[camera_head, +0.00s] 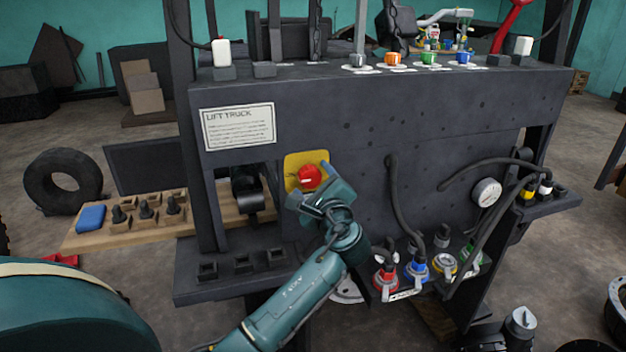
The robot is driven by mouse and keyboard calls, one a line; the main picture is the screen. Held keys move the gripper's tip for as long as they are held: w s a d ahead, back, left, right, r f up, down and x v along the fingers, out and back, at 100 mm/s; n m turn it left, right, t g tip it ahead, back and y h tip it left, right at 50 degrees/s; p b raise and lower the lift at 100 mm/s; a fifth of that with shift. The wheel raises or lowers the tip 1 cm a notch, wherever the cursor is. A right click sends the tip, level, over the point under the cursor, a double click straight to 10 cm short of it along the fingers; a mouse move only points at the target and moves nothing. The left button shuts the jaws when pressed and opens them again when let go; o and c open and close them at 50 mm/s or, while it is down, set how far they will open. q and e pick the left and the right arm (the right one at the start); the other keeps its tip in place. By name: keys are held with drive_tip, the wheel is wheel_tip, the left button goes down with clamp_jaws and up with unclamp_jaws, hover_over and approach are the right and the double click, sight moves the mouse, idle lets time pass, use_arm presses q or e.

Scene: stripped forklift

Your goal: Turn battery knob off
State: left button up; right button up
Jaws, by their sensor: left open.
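The red battery knob (310,177) sits on a yellow plate (292,163) on the dark front panel of the forklift. My left gripper (318,189) is at the knob, just below and to the right of it, and covers part of the yellow plate. Its jaws are open. I cannot tell whether the fingers touch the knob or straddle it. The knob's lower part is hidden by the gripper.
A "LIFT TRUCK" sign (239,127) is above left of the knob. Coloured hose connectors (416,270) and a gauge (487,192) are at the lower right. Black hoses (397,200) hang right of my arm. A wooden board (145,222) with black pegs lies left.

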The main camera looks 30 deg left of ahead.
use_arm(q)
drive_tip(key=shift+w+a, duration=0.2)
drive_tip(key=shift+a, duration=0.1)
drive_tip(key=shift+c, duration=0.6)
drive_tip(key=c, duration=0.9)
